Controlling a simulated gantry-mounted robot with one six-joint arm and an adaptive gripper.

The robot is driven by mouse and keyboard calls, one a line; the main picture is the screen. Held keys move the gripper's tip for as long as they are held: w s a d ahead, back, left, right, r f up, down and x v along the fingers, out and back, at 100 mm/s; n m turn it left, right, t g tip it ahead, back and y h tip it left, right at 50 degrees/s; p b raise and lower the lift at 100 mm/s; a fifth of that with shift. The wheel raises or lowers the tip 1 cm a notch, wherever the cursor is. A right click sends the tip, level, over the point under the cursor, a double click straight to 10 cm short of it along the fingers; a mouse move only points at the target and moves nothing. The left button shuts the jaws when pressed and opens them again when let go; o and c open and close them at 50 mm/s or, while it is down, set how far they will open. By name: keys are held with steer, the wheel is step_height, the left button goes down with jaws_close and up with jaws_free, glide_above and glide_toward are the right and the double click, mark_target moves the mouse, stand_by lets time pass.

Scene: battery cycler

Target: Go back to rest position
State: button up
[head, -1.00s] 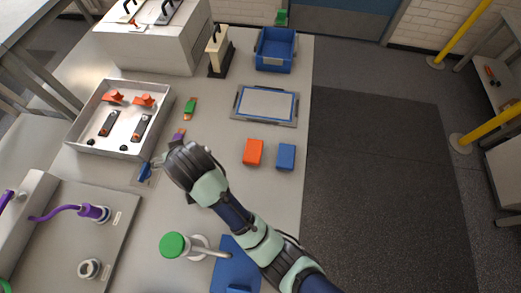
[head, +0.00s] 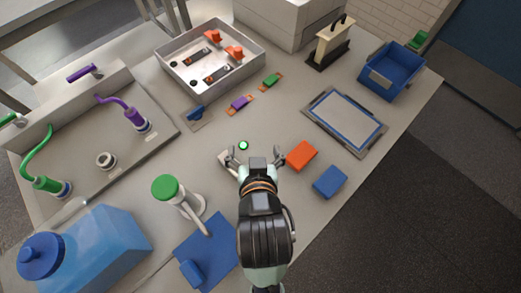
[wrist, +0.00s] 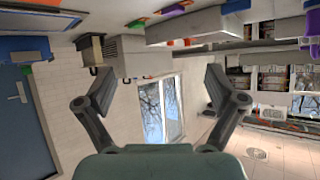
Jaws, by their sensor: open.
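My gripper (head: 256,163) is over the bench (head: 285,118) near its middle in the head view, with its fingers spread and nothing between them. In the wrist view my gripper (wrist: 160,88) is also open and empty, and looks across at the wall and window. An orange block (head: 301,155) and a blue block (head: 330,182) lie to the right of my gripper. A small white piece with a green-ringed round spot (head: 243,146) shows beside the left finger; the finger partly hides this area.
A metal tray (head: 161,51) with orange-handled parts stands at the back. A framed panel (head: 345,119) and a blue bin (head: 392,70) are at the right.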

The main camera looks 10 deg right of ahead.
step_height(320, 180, up, 50)
steer(key=s+a+n+p, duration=0.1)
steer(key=s+a+p, duration=0.1)
steer(key=p, duration=4.6)
steer(key=shift+s+a+r+t+y+p, duration=0.15)
steer(key=shift+s+r+t+y+p, duration=0.15)
steer(key=shift+t, duration=0.1)
